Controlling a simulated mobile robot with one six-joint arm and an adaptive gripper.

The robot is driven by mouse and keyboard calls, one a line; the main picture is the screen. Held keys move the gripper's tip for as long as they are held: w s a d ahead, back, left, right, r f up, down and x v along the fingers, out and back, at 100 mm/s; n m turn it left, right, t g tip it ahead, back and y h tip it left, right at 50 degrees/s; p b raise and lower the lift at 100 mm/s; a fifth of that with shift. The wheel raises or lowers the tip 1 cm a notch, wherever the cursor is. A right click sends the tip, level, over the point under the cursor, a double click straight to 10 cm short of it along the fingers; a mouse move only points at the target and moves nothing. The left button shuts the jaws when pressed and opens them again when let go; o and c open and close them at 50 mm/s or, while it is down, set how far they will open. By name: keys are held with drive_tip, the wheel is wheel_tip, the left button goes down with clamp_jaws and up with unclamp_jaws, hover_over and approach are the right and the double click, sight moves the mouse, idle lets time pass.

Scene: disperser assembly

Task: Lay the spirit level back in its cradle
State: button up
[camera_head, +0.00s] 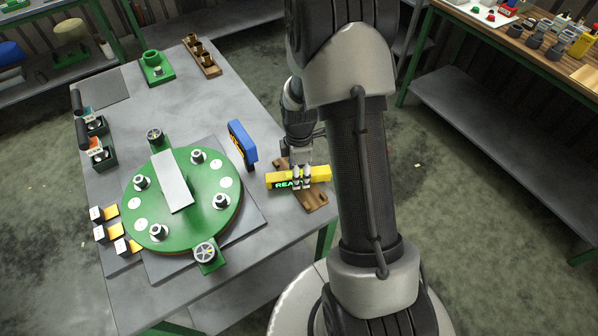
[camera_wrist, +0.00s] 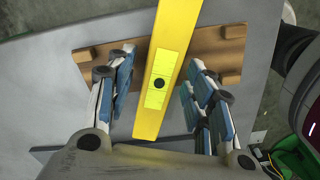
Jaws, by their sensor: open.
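The yellow spirit level (camera_head: 318,175) is at the right edge of the grey table. In the wrist view the level (camera_wrist: 178,40) runs away from the camera, crosswise over the brown wooden cradle (camera_wrist: 103,62), which has small raised blocks. The cradle also shows beneath it in the head view (camera_head: 315,200). My gripper (camera_wrist: 160,72) is open, with one finger on each side of the level and gaps visible between. In the head view my gripper (camera_head: 301,182) is over the level. I cannot tell whether the level touches the cradle.
A large green disc (camera_head: 220,184) with several fittings fills the table's middle. A blue upright device (camera_head: 242,144) stands just left of the level. Green "READY" lettering (camera_head: 287,184) shows by the level's left end. Bare tabletop (camera_head: 225,85) lies toward the back.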

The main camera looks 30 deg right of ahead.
drive_tip(key=s+a+r+m+t+p, duration=0.1)
drive_tip(key=s+a+r+m, duration=0.1)
drive_tip(key=r, duration=0.7)
drive_tip(key=s+a+r+m+p, duration=0.1)
drive_tip(key=s+a+r+m, duration=0.1)
drive_tip(key=r, duration=0.6)
drive_tip(key=s+a+r+m+t+p, duration=0.1)
drive_tip(key=s+a+r+m, duration=0.15)
drive_tip(key=r, duration=0.65)
drive_tip(key=s+a+r+m+t, duration=0.1)
drive_tip(key=s+a+r+m, duration=0.2)
drive_tip(key=s, duration=0.3)
drive_tip(key=s+a+r+m+t, duration=0.1)
drive_tip(key=s+a+r+m, duration=0.2)
drive_tip(key=s, duration=0.4)
drive_tip(key=shift+r+m+t, duration=0.3)
drive_tip(key=shift+r+m, duration=0.35)
drive_tip(key=shift+f, duration=0.1)
drive_tip(key=shift+s, duration=0.1)
